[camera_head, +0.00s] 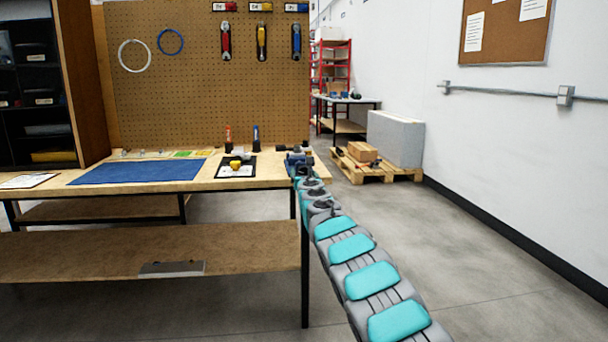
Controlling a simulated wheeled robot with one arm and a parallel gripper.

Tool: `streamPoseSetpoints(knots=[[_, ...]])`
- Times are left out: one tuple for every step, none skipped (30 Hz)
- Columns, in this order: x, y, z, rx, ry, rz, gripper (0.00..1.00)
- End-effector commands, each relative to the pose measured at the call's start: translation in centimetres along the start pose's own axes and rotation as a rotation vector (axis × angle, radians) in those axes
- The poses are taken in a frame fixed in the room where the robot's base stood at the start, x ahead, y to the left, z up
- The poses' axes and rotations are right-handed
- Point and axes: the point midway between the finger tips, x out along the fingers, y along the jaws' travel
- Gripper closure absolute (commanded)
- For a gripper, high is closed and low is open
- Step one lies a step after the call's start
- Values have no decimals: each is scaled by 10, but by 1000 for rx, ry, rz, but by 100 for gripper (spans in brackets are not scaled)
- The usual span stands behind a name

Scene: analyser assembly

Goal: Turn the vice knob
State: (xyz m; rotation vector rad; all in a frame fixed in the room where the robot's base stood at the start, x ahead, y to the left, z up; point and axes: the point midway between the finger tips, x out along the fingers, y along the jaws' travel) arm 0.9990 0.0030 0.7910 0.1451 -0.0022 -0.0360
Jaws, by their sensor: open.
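A small blue vice (297,160) sits at the right end of the wooden workbench, by its front corner. My arm reaches up from the bottom right, and my gripper (305,177) is at its far end, right at the near side of the vice. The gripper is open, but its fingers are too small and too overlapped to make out. The vice knob cannot be picked out, as the arm's end covers the near part of the vice. I cannot tell whether the gripper touches the knob.
Red and blue upright items stand behind the tray. A pegboard (200,85) rises at the back.

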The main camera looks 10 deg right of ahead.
Motion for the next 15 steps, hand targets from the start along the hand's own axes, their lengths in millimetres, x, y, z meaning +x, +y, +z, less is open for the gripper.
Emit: streamPoseSetpoints(knots=[[0,0,0,0,0,0,19],[0,0,0,0,0,0,19],[0,0,0,0,0,0,22],[0,0,0,0,0,0,25],[0,0,0,0,0,0,29],[0,0,0,0,0,0,33],[0,0,0,0,0,0,36],[0,0,0,0,0,0,40],[0,0,0,0,0,0,44],[0,0,0,0,0,0,48],[0,0,0,0,0,0,51],[0,0,0,0,0,0,56],[0,0,0,1,0,0,59],[0,0,0,1,0,0,62],[0,0,0,1,0,0,67]])
